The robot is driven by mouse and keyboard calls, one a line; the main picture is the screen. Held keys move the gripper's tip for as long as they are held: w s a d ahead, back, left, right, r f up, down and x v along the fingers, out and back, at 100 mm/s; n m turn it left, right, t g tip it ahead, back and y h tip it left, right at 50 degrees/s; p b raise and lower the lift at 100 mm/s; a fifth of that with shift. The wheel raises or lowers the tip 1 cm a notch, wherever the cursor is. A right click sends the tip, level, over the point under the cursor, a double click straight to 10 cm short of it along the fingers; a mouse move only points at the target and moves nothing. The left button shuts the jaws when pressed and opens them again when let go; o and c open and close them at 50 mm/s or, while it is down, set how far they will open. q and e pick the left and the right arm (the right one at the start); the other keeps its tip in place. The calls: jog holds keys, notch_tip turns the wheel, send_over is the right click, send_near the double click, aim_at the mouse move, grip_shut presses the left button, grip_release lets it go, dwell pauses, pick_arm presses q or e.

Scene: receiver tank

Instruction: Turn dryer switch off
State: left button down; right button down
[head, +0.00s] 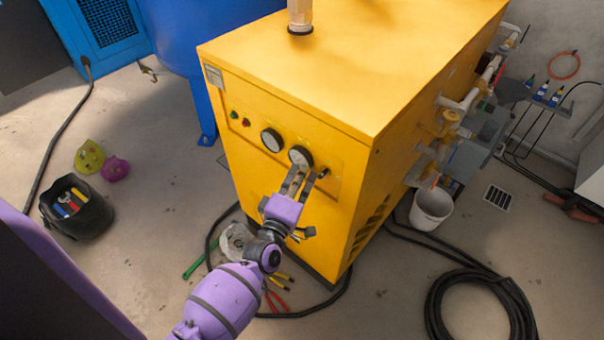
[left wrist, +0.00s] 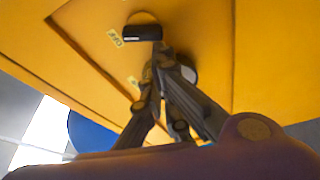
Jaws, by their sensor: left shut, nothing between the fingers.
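The dryer (head: 300,70) is a large yellow box with a front control panel holding two round gauges, a red and a green button. A small black switch (head: 323,173) sits at the right end of that panel. My left gripper (head: 304,174) is in front of the panel, just left of the switch and below the right gauge. Its fingertips (left wrist: 158,48) meet close beside the switch; contact is unclear. My right gripper is not in view.
Pipes and valves line the dryer's right side above a white bucket (head: 431,209). A blue tank (head: 205,35) stands behind left. A black tool bag (head: 76,205) and coiled black hose (head: 480,282) lie on the floor. Hand tools lie below my arm.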

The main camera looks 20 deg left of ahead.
pick_arm(q)
jog(key=shift+f+n, duration=0.2)
jog(key=shift+n, duration=0.4)
dwell(0.4)
jog(key=shift+f, duration=0.2)
dwell(2.5)
jog(key=shift+s, duration=0.1)
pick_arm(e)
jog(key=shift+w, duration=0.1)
